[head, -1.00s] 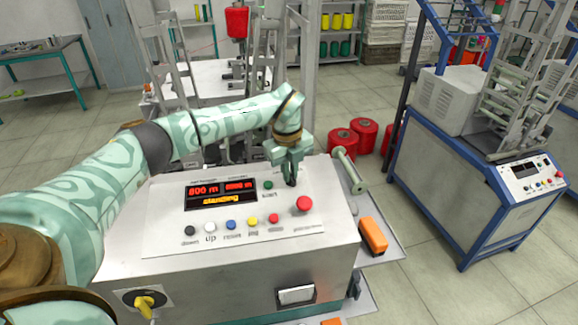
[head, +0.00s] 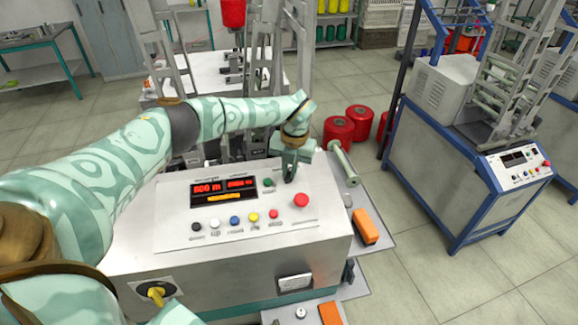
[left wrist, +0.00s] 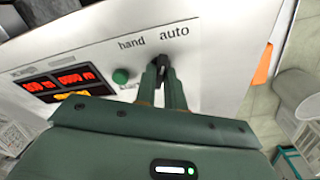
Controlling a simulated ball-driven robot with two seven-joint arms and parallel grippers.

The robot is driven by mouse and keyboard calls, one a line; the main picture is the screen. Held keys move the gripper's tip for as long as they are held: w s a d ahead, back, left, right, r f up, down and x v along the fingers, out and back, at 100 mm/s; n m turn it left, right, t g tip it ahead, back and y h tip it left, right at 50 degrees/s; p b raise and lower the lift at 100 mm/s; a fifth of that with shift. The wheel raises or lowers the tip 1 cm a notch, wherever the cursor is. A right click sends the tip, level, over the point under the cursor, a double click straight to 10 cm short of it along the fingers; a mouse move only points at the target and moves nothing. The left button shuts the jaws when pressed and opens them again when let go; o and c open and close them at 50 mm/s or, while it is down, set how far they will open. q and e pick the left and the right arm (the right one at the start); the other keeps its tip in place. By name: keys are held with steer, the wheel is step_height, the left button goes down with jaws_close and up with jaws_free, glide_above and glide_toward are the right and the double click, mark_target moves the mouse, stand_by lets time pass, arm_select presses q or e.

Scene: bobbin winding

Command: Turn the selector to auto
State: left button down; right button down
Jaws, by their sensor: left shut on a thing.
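The selector (left wrist: 163,64) is a small black knob on the machine's light panel, below the printed words "hand" and "auto" in the left wrist view. My left gripper (left wrist: 163,72) is shut on it, one dark finger on each side. Which word the knob points at is hard to tell. My right gripper is not in view.
The control panel (head: 270,222) carries a red digital display (head: 222,189) and a row of coloured buttons. A yellow-handled switch (head: 157,292) is on the cabinet front. A pale bobbin (head: 343,162) and an orange block (head: 364,226) lie right of the panel. Red spools (head: 339,131) stand behind.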

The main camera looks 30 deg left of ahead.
mark_target(296, 182)
arm_select(q)
steer(key=shift+m, duration=0.4)
steer(key=c, duration=1.5)
jaws_free()
steer(key=shift+r, duration=0.1)
steer(key=r, duration=0.5)
steer(key=d+r, duration=0.1)
steer(key=r, duration=1)
steer(key=shift+w+d, duration=0.25)
steer(key=shift+d, duration=0.15)
